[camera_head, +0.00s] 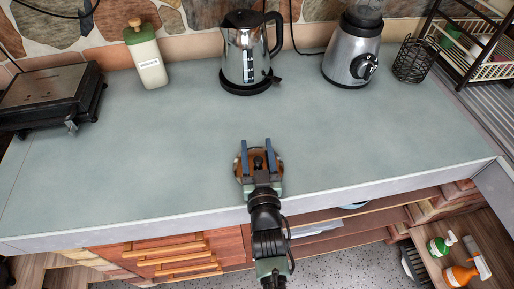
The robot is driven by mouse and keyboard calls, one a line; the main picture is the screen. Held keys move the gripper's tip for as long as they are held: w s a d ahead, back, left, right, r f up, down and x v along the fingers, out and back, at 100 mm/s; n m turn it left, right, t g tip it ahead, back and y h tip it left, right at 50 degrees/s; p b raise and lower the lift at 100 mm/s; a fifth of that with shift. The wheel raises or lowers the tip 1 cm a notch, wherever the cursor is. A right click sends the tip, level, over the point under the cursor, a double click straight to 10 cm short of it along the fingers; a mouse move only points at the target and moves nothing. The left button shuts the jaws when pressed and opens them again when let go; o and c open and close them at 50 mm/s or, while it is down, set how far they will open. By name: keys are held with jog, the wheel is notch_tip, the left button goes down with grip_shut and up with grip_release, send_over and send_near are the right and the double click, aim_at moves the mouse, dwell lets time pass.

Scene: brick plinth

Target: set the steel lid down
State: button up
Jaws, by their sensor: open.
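The steel lid (279,163) looks like a round, shiny disc with brownish reflections, near the front edge of the counter. A dark knob shows at its middle. My gripper (257,145) is over the lid with its two blue fingers apart, one on each side of the knob. The fingers and wrist hide part of the lid. The lid appears to lie flat on the green-grey counter (150,150), though its underside is hidden.
A black grill (48,97), a pale bottle (146,57), a kettle (245,55) and a blender (352,50) stand along the back. A wire holder (414,60) and a dish rack (480,45) are at the right. The counter's middle is clear.

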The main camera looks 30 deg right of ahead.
jog(key=shift+r, duration=0.1)
jog(key=shift+r+p, duration=0.25)
jog(key=shift+p, duration=0.05)
jog(key=b+v, duration=0.1)
jog(key=v, duration=1.1)
jog(key=shift+b, duration=0.4)
jog(key=shift+f, duration=0.1)
